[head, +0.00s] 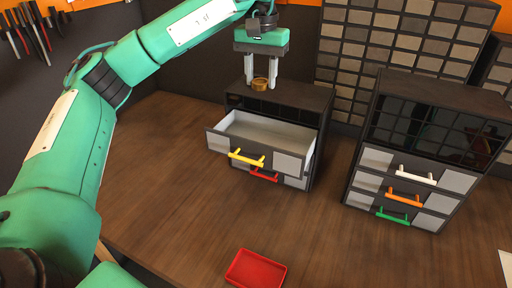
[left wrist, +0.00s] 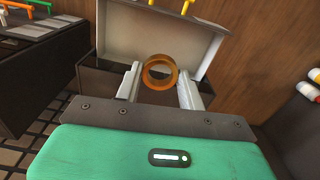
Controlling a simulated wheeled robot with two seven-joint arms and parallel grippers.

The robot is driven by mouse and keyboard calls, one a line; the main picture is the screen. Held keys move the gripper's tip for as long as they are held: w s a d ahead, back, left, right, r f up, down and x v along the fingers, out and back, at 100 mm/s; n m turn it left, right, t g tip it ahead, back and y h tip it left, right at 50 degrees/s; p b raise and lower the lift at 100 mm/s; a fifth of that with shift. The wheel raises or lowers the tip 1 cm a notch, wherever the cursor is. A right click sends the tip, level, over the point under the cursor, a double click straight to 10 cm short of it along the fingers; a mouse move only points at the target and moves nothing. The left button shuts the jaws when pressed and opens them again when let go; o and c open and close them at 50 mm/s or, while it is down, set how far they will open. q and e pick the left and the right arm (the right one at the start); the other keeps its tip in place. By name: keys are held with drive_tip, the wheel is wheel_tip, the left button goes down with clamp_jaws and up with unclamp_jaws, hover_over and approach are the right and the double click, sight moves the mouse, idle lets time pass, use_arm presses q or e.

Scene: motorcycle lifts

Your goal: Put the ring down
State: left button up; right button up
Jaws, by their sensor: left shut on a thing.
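A brown-orange ring (head: 260,85) is between the fingers of my left gripper (head: 260,82), which is shut on it. In the left wrist view the ring (left wrist: 160,72) sits between the two pale fingertips (left wrist: 160,85). The gripper points down over the left drawer cabinet (head: 310,95), around its top and the back of the open drawer (head: 265,130). I cannot tell whether the ring touches the cabinet. The open drawer has a yellow handle (head: 246,158) and looks empty. My right gripper is not in view.
A red drawer handle (head: 264,175) shows below the open drawer. A second cabinet (head: 430,150) with white, orange and green handles stands at the right. A red tray (head: 256,269) lies at the front of the wooden table (head: 190,210). Bins (head: 400,50) stand behind.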

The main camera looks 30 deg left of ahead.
use_arm(q)
wheel_tip(320, 180, down, 15)
drive_tip(key=p, duration=0.4)
drive_tip(key=shift+a, duration=0.1)
wheel_tip(320, 180, down, 4)
drive_tip(key=shift+f+p, duration=0.1)
drive_tip(key=shift+p, duration=0.55)
drive_tip(key=shift+f, duration=0.2)
drive_tip(key=o, duration=0.6)
drive_tip(key=shift+f+b, duration=0.1)
drive_tip(key=shift+b, duration=0.2)
drive_tip(key=o, duration=0.4)
